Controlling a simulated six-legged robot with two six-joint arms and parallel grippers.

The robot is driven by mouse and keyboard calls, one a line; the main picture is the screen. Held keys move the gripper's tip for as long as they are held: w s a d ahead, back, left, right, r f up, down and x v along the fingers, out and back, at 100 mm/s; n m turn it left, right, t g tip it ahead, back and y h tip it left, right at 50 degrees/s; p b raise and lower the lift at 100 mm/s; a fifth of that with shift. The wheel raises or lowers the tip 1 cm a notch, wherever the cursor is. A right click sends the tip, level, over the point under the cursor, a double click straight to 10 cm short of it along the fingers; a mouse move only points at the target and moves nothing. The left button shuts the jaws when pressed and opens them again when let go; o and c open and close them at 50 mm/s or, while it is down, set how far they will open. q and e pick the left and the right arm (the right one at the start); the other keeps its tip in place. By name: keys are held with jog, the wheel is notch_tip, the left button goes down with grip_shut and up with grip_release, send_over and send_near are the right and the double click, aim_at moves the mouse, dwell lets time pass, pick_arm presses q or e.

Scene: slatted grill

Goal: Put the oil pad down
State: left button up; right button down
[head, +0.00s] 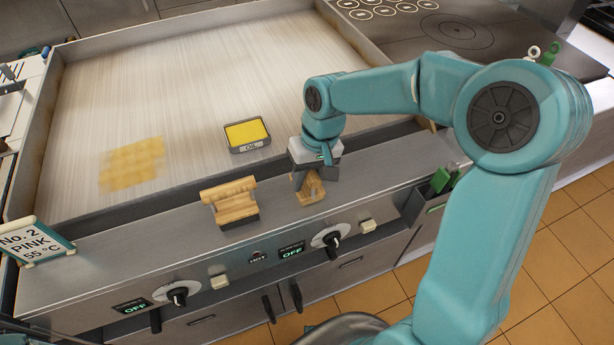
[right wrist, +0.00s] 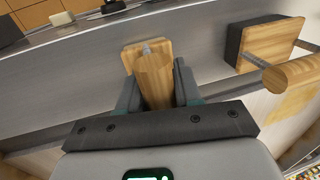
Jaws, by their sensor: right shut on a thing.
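My right gripper (head: 306,178) is shut on the wooden handle (right wrist: 153,78) of the oil pad. The pad's wooden plate (head: 311,196) shows just below the fingers, over the steel front ledge (head: 375,172) of the grill. It looks close to the ledge, but I cannot tell whether it touches. The plate also shows beyond the fingers in the right wrist view (right wrist: 137,49); its underside is hidden. My left gripper is not in view.
A second wooden-handled block (head: 232,203) with a dark base stands on the ledge to the left. An oil tray (head: 249,147) with yellow inside sits on the grill plate. A yellowish patch (head: 132,164) marks the plate. Knobs (head: 332,240) line the front below.

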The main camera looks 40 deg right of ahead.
jog(key=shift+s+a+r, duration=0.1)
jog(key=shift+s+a, duration=0.05)
jog(key=shift+s, duration=0.1)
jog(key=shift+f, duration=0.2)
jog(key=c, duration=0.8)
grip_release()
jog(key=shift+w+f, duration=0.1)
jog(key=shift+w, duration=0.1)
jog(key=shift+s, duration=0.1)
jog(key=shift+r, duration=0.4)
jog(key=r, duration=0.3)
jog(key=d+r, duration=0.1)
jog(key=r, duration=0.3)
jog(key=d+r, duration=0.1)
jog(key=r, duration=0.3)
jog(key=shift+s+d+r, duration=0.2)
jog(key=shift+s+r, duration=0.05)
jog(key=shift+s, duration=0.05)
